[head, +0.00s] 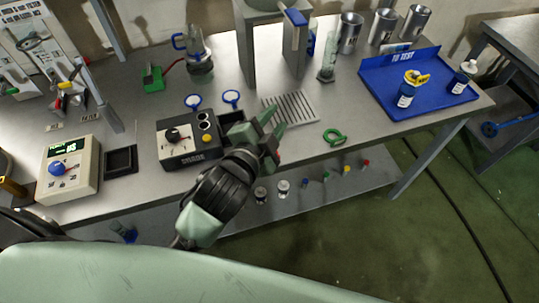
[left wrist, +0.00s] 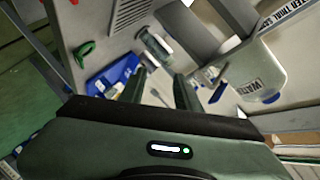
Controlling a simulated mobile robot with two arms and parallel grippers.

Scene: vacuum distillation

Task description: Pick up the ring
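A green ring (head: 334,137) with a short tab lies flat near the front edge of the steel bench (head: 300,155). In the left wrist view the green ring (left wrist: 86,52) shows at the upper left, outside the line of the fingers. My left gripper (head: 277,117) is over the bench to the left of the ring, clear of it. Its two fingers are apart, with nothing between them; they also show spread in the left wrist view (left wrist: 160,88). My right gripper is in neither view.
A black and white control box (head: 190,148) is beside my left gripper, with two blue-rimmed round pieces behind it. A slotted metal plate (head: 290,108) lies behind the gripper. A blue tray (head: 440,108) with bottles is at right. Small bottles and coloured pieces stand on the lower shelf.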

